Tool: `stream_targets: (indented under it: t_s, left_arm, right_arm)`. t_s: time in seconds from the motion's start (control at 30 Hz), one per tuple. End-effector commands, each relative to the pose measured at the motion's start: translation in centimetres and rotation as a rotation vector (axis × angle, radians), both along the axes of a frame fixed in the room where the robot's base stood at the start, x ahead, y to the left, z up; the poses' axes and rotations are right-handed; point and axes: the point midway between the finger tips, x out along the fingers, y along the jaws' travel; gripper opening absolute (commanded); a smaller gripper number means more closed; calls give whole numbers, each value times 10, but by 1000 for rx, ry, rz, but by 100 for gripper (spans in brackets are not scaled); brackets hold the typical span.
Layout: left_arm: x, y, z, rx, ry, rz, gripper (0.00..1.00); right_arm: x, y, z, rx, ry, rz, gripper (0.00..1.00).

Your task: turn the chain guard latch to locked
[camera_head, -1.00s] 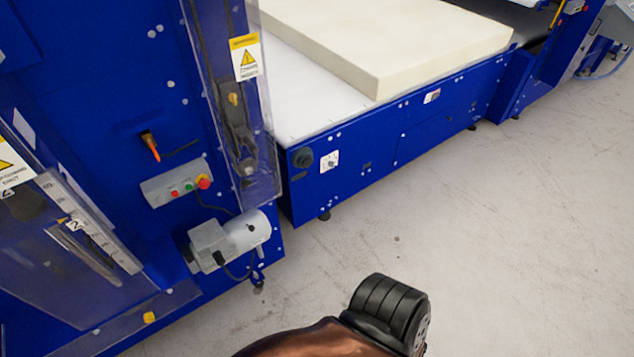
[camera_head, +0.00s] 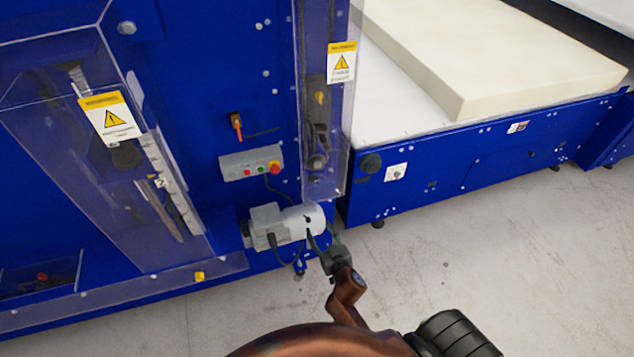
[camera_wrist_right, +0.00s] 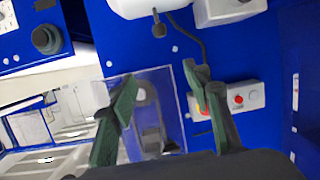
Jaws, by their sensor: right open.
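A tall clear chain guard (camera_head: 343,110) with a warning label stands on the blue machine's right edge; it also shows between my fingers in the wrist view (camera_wrist_right: 172,100). A small yellow piece (camera_head: 319,98) shows at the guard, and an orange lever (camera_head: 237,126) sits on the blue panel to its left. I cannot tell which, if either, is the latch, nor its setting. My right gripper (camera_head: 320,240) is open and empty, beside the grey-white motor and below the guard. Its spread fingers show in the wrist view (camera_wrist_right: 160,72). My left gripper is out of view.
A grey button box (camera_head: 251,163) sits above the motor (camera_head: 287,226), with loose cables near my fingers. Another clear guard (camera_head: 110,170) juts out at the left. A cream foam block (camera_head: 490,60) lies on the white conveyor at right. The floor (camera_head: 480,255) is clear.

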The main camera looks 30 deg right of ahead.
Motion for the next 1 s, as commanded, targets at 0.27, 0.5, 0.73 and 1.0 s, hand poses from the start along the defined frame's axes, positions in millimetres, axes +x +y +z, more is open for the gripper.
stream_targets:
  t_s: [0.27, 0.5, 0.73, 1.0]
  left_arm:
    - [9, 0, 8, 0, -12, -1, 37]
    - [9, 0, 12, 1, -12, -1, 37]
    - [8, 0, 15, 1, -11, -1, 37]
    - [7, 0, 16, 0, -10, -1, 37]
  right_arm:
    - [3, -11, 153, -8, -249, -51, 45]
    - [25, -17, 165, -11, -269, -54, 45]
    - [59, -25, 164, -11, -267, -54, 45]
    - [77, -30, 162, -11, -265, -55, 45]
